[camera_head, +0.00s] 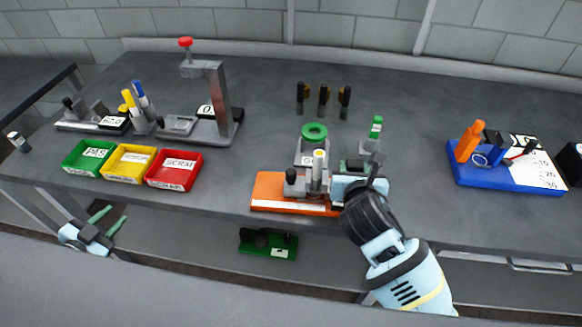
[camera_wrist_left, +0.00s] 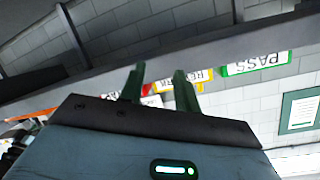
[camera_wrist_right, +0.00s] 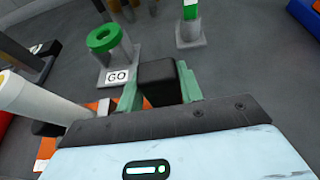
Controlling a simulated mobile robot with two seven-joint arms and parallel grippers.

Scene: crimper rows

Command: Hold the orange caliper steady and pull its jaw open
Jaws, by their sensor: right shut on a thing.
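The orange caliper (camera_head: 268,190) lies near the bench's front edge in the head view, a pale scale strip along its front. A grey fixture with a black knob (camera_head: 291,176) and a white-topped post (camera_head: 319,158) stands on it. Its orange base (camera_wrist_right: 45,153) also shows in the right wrist view, partly hidden. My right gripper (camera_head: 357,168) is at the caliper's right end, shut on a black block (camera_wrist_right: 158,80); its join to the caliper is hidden. My left gripper (camera_head: 108,222) is open and empty, below the bench edge at left.
A green ring gauge (camera_head: 314,131) marked GO stands just behind the caliper, with a green-topped plug (camera_head: 376,128) to its right. Green (camera_head: 88,172), yellow (camera_head: 110,178) and red (camera_head: 152,180) trays sit left. A blue-based gauge (camera_head: 480,181) is at right. Bench between is clear.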

